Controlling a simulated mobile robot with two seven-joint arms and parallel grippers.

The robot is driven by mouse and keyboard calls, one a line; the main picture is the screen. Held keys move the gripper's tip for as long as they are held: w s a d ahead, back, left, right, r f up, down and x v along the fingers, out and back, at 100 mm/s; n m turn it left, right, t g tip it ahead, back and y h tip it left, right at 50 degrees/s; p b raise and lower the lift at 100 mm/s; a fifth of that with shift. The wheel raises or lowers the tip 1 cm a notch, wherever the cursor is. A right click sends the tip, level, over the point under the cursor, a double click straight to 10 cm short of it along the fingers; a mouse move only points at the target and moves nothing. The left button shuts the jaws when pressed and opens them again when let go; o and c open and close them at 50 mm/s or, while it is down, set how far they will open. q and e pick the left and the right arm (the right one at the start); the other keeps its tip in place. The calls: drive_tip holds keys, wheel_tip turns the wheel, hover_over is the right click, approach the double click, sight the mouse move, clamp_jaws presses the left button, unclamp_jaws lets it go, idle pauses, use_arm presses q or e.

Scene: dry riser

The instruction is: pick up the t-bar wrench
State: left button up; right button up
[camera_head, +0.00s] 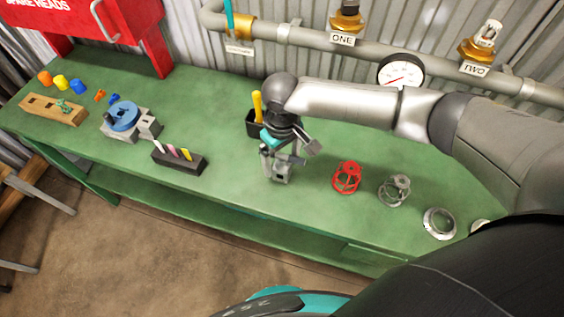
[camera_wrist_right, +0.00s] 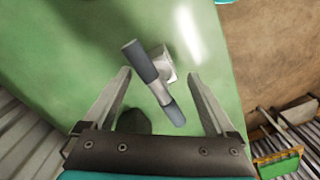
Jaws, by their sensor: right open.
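The T-bar wrench (camera_wrist_right: 144,64) shows in the right wrist view as a bar with dark blue-grey grips at both ends and a pale metal middle. A square metal block or socket (camera_wrist_right: 165,68) sits beside the bar's middle. My right gripper (camera_wrist_right: 160,77) is open, with the bar lying slantwise in the gap between its fingers; I see no clear contact. In the head view the right gripper (camera_head: 282,150) hangs over the middle of the bench, right above the wrench's metal part (camera_head: 281,174), and partly hides the wrench. My left gripper is not in view.
The green bench (camera_head: 225,205) carries a red cage (camera_head: 347,177), a grey cage (camera_head: 394,190) and a metal ring (camera_head: 439,223) to the right. A black marker holder (camera_head: 180,162) and a blue-topped vise (camera_head: 123,117) stand left. A pipe (camera_head: 320,42) runs behind.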

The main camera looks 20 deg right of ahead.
sight(282, 166)
wheel_tip(282, 166, down, 4)
drive_tip(key=shift+b, duration=0.45)
clamp_jaws()
idle(0.4)
